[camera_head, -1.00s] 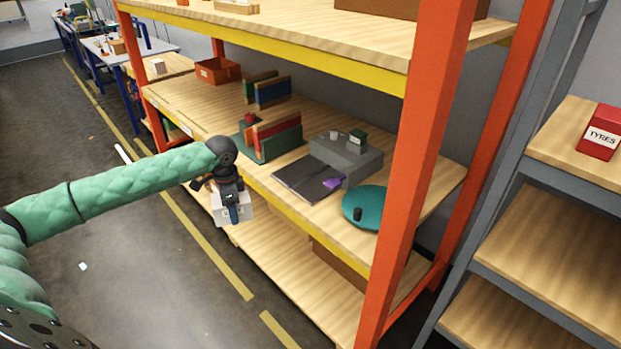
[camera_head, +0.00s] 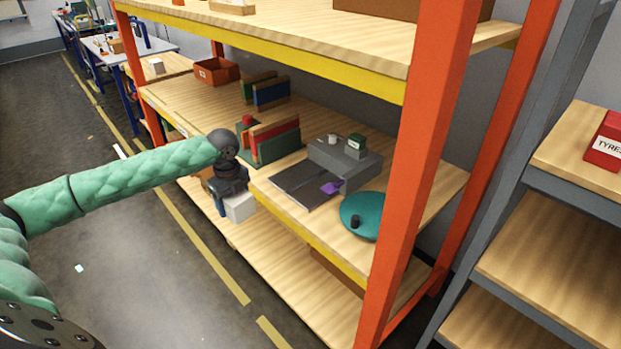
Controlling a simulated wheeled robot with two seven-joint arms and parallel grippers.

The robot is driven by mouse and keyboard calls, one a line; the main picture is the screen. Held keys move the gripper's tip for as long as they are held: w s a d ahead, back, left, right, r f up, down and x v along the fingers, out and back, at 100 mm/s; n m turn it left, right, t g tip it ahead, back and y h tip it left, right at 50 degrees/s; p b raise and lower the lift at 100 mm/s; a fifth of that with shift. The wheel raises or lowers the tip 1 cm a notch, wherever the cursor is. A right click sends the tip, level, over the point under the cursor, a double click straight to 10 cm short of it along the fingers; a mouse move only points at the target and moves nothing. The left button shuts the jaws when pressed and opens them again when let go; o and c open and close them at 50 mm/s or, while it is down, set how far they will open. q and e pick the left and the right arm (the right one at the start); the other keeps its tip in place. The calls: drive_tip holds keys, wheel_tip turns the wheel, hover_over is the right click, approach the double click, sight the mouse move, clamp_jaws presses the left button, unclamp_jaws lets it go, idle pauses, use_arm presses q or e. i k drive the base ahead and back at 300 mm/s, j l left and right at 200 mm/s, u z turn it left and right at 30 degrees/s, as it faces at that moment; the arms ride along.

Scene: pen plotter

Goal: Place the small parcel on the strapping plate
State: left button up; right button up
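A small white box (camera_head: 240,207), which looks like the small parcel, is at my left gripper (camera_head: 222,206), just outside the front edge of the middle shelf. The dark gripper hides the box's upper left part and appears shut on it. A dark flat plate (camera_head: 292,188), which looks like the strapping plate, lies in front of a grey machine block (camera_head: 345,160) on the middle shelf, to the right of the gripper. A purple piece (camera_head: 331,187) rests at the plate's right side. My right gripper is not in view.
A teal disc (camera_head: 362,222) with a dark knob lies right of the plate. A green rack with upright boards (camera_head: 275,138) stands left of it. The shelf's yellow front edge (camera_head: 315,240) and an orange post (camera_head: 415,170) bound the space. An orange bin (camera_head: 217,73) stands farther back.

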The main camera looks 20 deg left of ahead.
sight(308, 181)
drive_tip(key=i, duration=0.85)
